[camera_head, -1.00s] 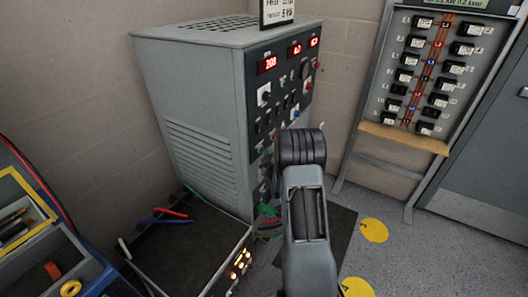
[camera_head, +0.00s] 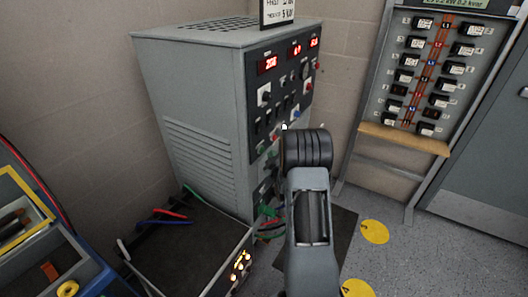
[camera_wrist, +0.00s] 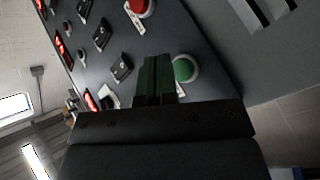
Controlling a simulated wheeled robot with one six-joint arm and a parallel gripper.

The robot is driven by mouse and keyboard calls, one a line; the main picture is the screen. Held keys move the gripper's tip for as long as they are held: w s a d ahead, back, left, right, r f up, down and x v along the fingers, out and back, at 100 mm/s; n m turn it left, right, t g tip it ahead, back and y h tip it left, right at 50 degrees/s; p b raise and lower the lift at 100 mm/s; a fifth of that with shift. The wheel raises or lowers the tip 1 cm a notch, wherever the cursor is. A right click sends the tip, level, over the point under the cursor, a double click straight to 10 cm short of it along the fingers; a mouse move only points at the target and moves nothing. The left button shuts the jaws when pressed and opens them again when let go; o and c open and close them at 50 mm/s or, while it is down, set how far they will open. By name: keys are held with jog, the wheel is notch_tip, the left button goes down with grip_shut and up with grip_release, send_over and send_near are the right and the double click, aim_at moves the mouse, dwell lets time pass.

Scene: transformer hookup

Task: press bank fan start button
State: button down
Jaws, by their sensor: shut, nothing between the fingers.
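A grey cabinet (camera_head: 190,110) with a dark control panel (camera_head: 268,95) stands behind my arm in the head view. In the wrist view a round green button (camera_wrist: 184,70) in a pale collar sits on the panel (camera_wrist: 85,60). A red button (camera_wrist: 141,7) lies further along. Button labels are too small to read. My gripper (camera_wrist: 156,62) is shut and empty, its dark green fingers pointing at the panel just left of the green button. The fingers overlap the button's collar in the picture; I cannot tell whether they touch. In the head view my wrist hides them.
A dark box (camera_head: 195,250) with lit lamps and loose leads stands low in front of the cabinet. A rack of switches (camera_head: 430,75) with a wooden ledge (camera_head: 405,138) stands right. Yellow discs (camera_head: 374,232) mark the floor. A blue-edged bench (camera_head: 75,262) is at left.

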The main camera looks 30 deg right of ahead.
jog(key=shift+s+d+b, duration=0.2)
jog(key=shift+s+d, duration=0.25)
jog(key=shift+s, duration=0.4)
jog(key=shift+s+d+b, duration=0.25)
jog(key=shift+s+d, duration=0.25)
jog(key=shift+s, duration=0.4)
jog(key=shift+s+d+b, duration=0.2)
jog(key=shift+s+d, duration=0.25)
jog(key=shift+s, duration=0.4)
jog(key=s+f+m+g, duration=0.3)
jog(key=f+m+g, duration=0.1)
jog(key=f+g, duration=0.4)
jog(key=s+a+m+g+y+p, duration=0.1)
jog(key=s+a+m+g+p, duration=0.1)
jog(key=s+a+m+g, duration=0.15)
jog(key=s+a+r+g+y+p, duration=0.1)
jog(key=s+a+r+p, duration=0.2)
jog(key=s+a+r, duration=0.2)
jog(key=s+a+r+n+g+y+p, duration=0.1)
jog(key=s+a+r+p, duration=0.3)
jog(key=a+r, duration=0.7)
jog(key=s+a+r+g+y+p, duration=0.1)
jog(key=s+a+r, duration=0.5)
jog(key=r, duration=0.7)
jog(key=a+y+p, duration=0.1)
jog(key=a+p, duration=0.1)
jog(key=shift+s+a+r+p, duration=0.25)
jog(key=shift+s+a+p, duration=0.1)
jog(key=shift+a+p, duration=0.05)
